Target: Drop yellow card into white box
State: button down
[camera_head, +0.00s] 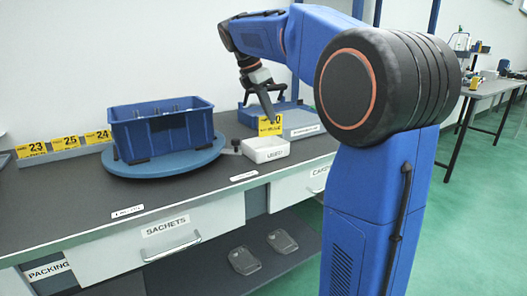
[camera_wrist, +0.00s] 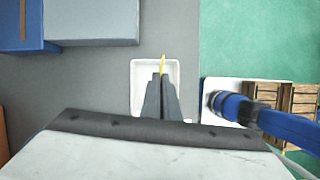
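My gripper (camera_head: 268,112) is shut on a yellow card (camera_head: 271,126) and holds it above the small white box (camera_head: 266,153) on the bench. In the wrist view my gripper's fingers (camera_wrist: 162,80) are together, with the card (camera_wrist: 163,62) showing as a thin yellow edge between their tips. The open white box (camera_wrist: 139,72) lies beneath the fingers there, and the card is seen over its inside, right of the middle. The fingers hide part of the box. The box's inside looks empty where it shows.
A blue crate (camera_head: 131,136) stands on a round blue turntable (camera_head: 187,161) at left. Several numbered yellow cards (camera_head: 70,143) stand in a rack behind it. A blue and grey holder (camera_head: 301,117) is just behind the white box. The front bench edge is close by.

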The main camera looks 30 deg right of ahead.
aim_at(269, 125)
jog(key=shift+f, duration=2.3)
jog(key=c, duration=2)
grip_release()
jog(key=v, duration=1.7)
jog(key=shift+r, duration=0.25)
jog(key=s+a+f+m+t+y, duration=0.1)
jog(key=s+a+f+m, duration=0.2)
jog(key=s+f, duration=0.7)
jog(key=s+a+f+m+t+y, duration=0.2)
jog(key=s+f+m, duration=0.6)
jog(key=f, duration=0.6)
jog(key=s+a+f+m+t+y, duration=0.1)
jog(key=s+f+m, duration=0.4)
jog(key=s+f, duration=0.7)
jog(key=shift+s+a+f+m+t+y, duration=0.1)
jog(key=shift+s+a+m+t+y, duration=0.15)
jog(key=shift+a, duration=0.4)
jog(key=shift+s+a+f+m+t+y, duration=0.1)
jog(key=shift+s+a+m+t, duration=0.2)
jog(key=shift+a, duration=0.35)
